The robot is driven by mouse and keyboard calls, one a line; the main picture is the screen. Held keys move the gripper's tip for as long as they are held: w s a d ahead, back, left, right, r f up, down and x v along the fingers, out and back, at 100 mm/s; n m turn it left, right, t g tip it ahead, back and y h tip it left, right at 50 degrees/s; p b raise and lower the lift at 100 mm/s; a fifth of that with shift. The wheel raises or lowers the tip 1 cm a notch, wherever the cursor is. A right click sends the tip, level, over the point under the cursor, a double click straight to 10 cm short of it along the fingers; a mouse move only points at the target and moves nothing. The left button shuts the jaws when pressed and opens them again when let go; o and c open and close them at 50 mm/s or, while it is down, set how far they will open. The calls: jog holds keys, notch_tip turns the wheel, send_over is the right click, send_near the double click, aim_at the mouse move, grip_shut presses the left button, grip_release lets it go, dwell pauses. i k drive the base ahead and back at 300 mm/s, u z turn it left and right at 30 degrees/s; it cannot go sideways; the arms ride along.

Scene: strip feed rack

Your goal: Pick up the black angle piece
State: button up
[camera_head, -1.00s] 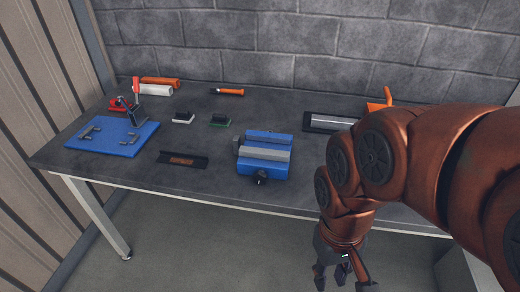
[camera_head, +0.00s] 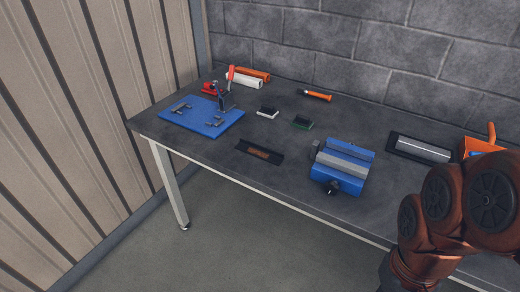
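The black angle piece (camera_head: 245,148) is a long, thin dark piece with a brown-orange patch in its middle. It lies near the front edge of the grey workbench (camera_head: 215,155), left of the blue vise (camera_head: 342,180). Nothing touches it. My arm comes in at the lower right, well to the right of the piece. My gripper's fingers are below the picture's lower edge, so their opening is hidden.
A blue board (camera_head: 200,128) with grey brackets and a red-handled clamp (camera_head: 229,88) is at the left. A white block (camera_head: 267,111), a green block (camera_head: 302,122) and an orange-handled tool (camera_head: 318,95) lie behind. A dark tray (camera_head: 400,140) and orange bin (camera_head: 478,146) are at the right.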

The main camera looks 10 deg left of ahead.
aim_at(262, 153)
jog(key=u, duration=0.55)
jog(key=k, duration=0.6)
jog(key=u, duration=1.2)
jog(key=i, duration=0.7)
jog(key=u, duration=0.45)
jog(key=i, duration=1.2)
jog(key=z, duration=0.85)
jog(key=i, duration=0.55)
jog(key=z, duration=0.4)
